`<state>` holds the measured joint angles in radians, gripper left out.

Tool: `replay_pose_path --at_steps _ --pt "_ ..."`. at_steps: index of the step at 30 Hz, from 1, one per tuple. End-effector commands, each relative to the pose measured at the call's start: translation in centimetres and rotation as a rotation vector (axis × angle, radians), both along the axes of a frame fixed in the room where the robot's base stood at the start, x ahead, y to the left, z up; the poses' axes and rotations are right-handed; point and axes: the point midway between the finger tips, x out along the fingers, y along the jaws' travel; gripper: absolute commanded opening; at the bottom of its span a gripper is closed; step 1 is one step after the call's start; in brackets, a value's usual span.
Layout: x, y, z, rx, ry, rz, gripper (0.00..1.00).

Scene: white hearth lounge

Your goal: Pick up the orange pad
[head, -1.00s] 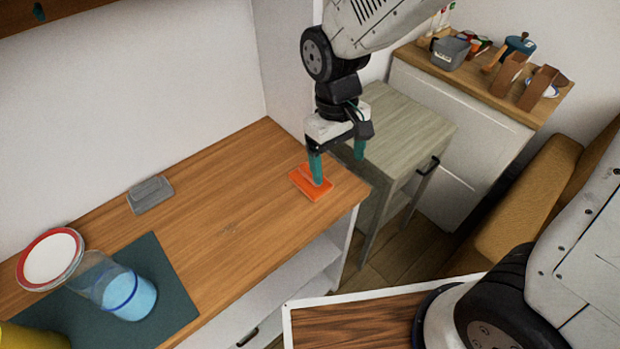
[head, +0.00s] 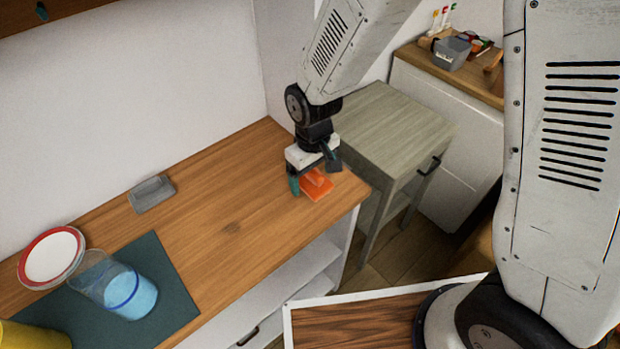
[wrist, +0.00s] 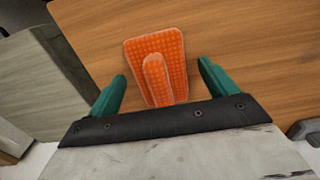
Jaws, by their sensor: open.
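The orange pad (head: 317,189) lies flat on the wooden counter near its right end, with a raised grip along its middle. In the wrist view the orange pad (wrist: 172,62) shows a dotted surface and lies between and slightly beyond the green fingertips. My gripper (head: 312,181) is low over the pad and hides part of it in the head view. In the wrist view my gripper (wrist: 160,82) is open, with one finger on each side of the pad's grip and nothing held.
A red-rimmed plate (head: 51,257), a clear jug with blue contents (head: 128,293) and a dark mat (head: 170,285) are at the left. A greenish side table (head: 390,125) stands right of the counter. The counter's middle is clear.

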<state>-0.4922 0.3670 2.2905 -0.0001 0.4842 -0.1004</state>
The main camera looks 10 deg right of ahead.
Motion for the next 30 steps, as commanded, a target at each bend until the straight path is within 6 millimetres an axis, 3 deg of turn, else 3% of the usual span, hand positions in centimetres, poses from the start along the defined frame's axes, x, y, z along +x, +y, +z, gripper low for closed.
replay_pose_path --at_steps 5,10,14,22,30 --pt "0.0 0.0 0.0 0.000 0.000 0.000 0.85" --pt "0.0 0.0 0.0 0.000 0.000 0.001 0.37" --pt "0.0 0.1 0.0 0.000 0.000 0.001 0.32" --pt "0.0 0.1 0.3 0.001 -0.002 0.001 0.32" --pt "0.1 0.0 2.3 0.002 -0.003 -0.001 0.32"
